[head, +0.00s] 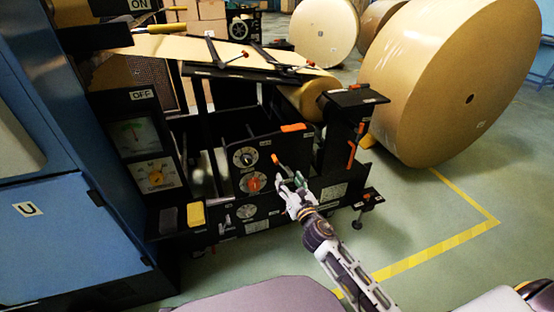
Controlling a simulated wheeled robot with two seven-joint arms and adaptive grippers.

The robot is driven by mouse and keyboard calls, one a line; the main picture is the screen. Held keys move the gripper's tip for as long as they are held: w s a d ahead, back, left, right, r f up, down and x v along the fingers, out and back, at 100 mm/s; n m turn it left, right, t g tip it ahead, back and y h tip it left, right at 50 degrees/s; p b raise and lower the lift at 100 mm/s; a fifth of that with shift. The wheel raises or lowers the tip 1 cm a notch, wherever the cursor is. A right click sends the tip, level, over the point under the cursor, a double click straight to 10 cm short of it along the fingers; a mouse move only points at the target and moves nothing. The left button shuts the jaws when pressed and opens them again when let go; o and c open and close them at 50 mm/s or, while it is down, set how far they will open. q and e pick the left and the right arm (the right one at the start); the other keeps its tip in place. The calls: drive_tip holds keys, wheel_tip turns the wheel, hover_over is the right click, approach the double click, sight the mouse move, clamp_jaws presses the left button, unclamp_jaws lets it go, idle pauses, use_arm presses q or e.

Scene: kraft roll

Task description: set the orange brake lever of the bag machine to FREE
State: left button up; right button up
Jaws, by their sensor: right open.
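The bag machine (212,140) is a black frame with dials and a paper web running over its top. A small orange-tipped lever (276,159) stands on its front panel, beside my right gripper's fingers. Another orange handle (351,154) is on the right post, and an orange piece (292,127) lies on the panel's top edge. The small labels are too blurred to read, so I cannot tell which position is FREE. My right gripper (284,178) is open, close in front of the panel; I cannot tell whether it touches the lever. My left gripper is out of view.
An orange-red knob (253,184) and a dial (244,157) sit left of my right gripper. A blue cabinet (50,225) stands at the left. Large kraft rolls (440,95) stand behind at the right. The green floor beside the yellow line (440,243) is clear.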

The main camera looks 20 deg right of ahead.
sight(283, 167)
drive_tip(key=shift+w, duration=0.15)
drive_tip(key=shift+w+a+b, duration=0.2)
drive_tip(key=shift+w+b, duration=0.7)
drive_tip(key=shift+w, duration=5.25)
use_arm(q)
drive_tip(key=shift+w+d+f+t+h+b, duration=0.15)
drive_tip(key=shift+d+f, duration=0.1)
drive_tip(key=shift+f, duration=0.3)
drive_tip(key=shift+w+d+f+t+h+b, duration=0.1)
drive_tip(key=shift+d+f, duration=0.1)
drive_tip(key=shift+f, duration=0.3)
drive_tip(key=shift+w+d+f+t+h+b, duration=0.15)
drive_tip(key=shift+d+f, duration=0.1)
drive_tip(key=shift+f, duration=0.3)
use_arm(e)
drive_tip(key=shift+w, duration=0.55)
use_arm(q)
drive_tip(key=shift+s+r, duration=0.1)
